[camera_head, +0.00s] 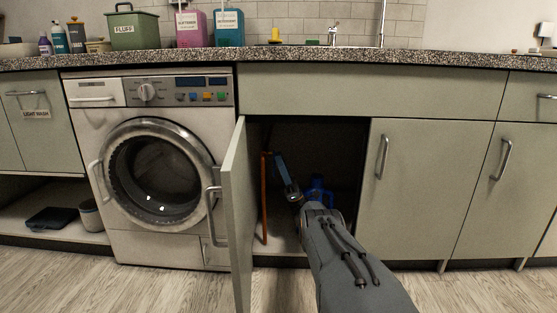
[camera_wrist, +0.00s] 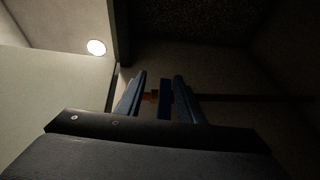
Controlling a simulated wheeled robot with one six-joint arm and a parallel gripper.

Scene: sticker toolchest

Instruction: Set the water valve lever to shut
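The copper pipe (camera_head: 264,200) stands upright inside the open under-sink cabinet, near its left side. It also shows in the wrist view (camera_wrist: 235,97), running across behind the fingers. A blue bar, which looks like the valve lever (camera_wrist: 164,104), lies between my two fingers in the wrist view. My gripper (camera_head: 279,162) reaches into the cabinet beside the pipe's upper part. In the wrist view my gripper (camera_wrist: 160,80) is open, with a finger on each side of the bar and small gaps showing. In the head view I cannot tell the lever apart from the fingers.
The cabinet door (camera_head: 238,210) stands open to the left of my arm, in front of the washing machine (camera_head: 150,240). A blue container (camera_head: 318,187) stands deeper in the cabinet behind my wrist. The closed door (camera_head: 425,190) bounds the opening on the right.

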